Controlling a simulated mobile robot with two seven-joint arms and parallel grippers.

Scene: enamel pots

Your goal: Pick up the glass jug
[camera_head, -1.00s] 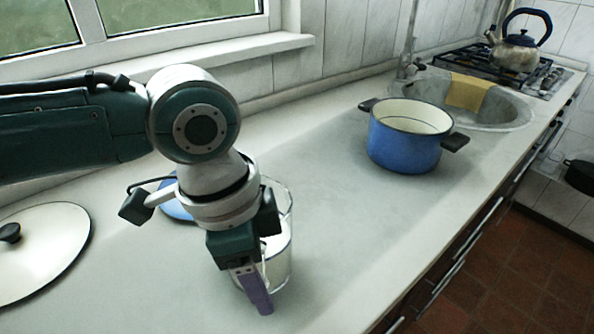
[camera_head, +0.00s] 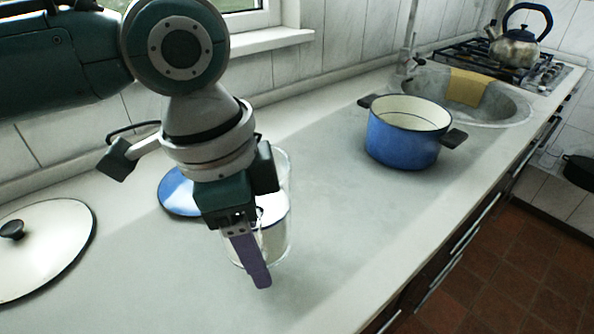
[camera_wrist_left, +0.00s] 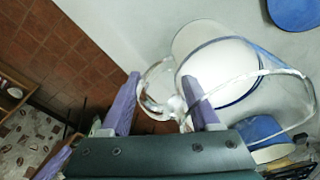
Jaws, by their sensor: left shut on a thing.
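The clear glass jug (camera_head: 281,222), with something white inside, is upright behind my left gripper (camera_head: 254,256) in the head view, raised above the counter. One purple finger shows in front of the jug; the other is hidden. In the left wrist view, my left gripper (camera_wrist_left: 162,98) has its purple fingers either side of the jug's clear handle, shut on it. The jug (camera_wrist_left: 228,72) there shows its round mouth and white content. My right gripper is not in view.
A blue pot (camera_head: 402,145) with dark handles stands on the counter (camera_head: 340,240) to the right. A white lid (camera_head: 50,245) lies at the left, and a blue round piece (camera_head: 176,190) lies behind my gripper. A sink (camera_head: 505,108) and kettle (camera_head: 518,50) are farther back.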

